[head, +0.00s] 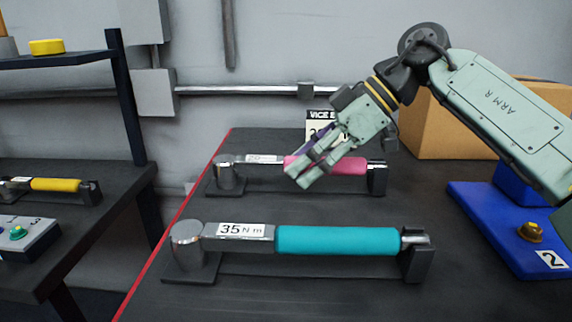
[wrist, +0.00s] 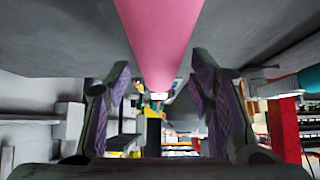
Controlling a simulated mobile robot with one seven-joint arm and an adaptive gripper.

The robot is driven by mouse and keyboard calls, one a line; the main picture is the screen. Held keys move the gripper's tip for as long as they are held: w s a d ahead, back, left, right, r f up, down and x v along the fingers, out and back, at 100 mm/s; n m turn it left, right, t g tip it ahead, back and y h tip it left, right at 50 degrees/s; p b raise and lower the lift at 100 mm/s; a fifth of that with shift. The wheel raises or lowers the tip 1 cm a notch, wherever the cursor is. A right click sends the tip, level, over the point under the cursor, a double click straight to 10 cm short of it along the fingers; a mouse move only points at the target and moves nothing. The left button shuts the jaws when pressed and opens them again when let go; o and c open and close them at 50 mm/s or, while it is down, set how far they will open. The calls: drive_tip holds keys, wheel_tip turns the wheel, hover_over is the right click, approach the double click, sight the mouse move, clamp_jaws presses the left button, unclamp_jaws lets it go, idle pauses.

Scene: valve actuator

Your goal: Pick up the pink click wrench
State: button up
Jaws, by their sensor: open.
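The pink click wrench (head: 345,167) lies level on a dark stand at the back of the dark bench, its pink handle to the right and its metal head to the left. My gripper (head: 300,172) is in front of the pink handle in the head view and hides part of it. In the wrist view the pink handle (wrist: 161,42) runs down the middle, and the open fingers of my gripper (wrist: 160,105) stand on either side of its lower end. Nothing is held. I cannot tell whether a finger touches the handle.
A teal wrench (head: 338,241) marked 35 Nm lies on its stand in front. A blue fixture (head: 500,225) marked 2 and a cardboard box (head: 440,128) are to the right. A yellow-handled wrench (head: 55,185) lies on the left table. A wall is behind.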

drive_tip(key=shift+x, duration=0.9)
drive_tip(key=shift+r, duration=0.1)
clamp_jaws()
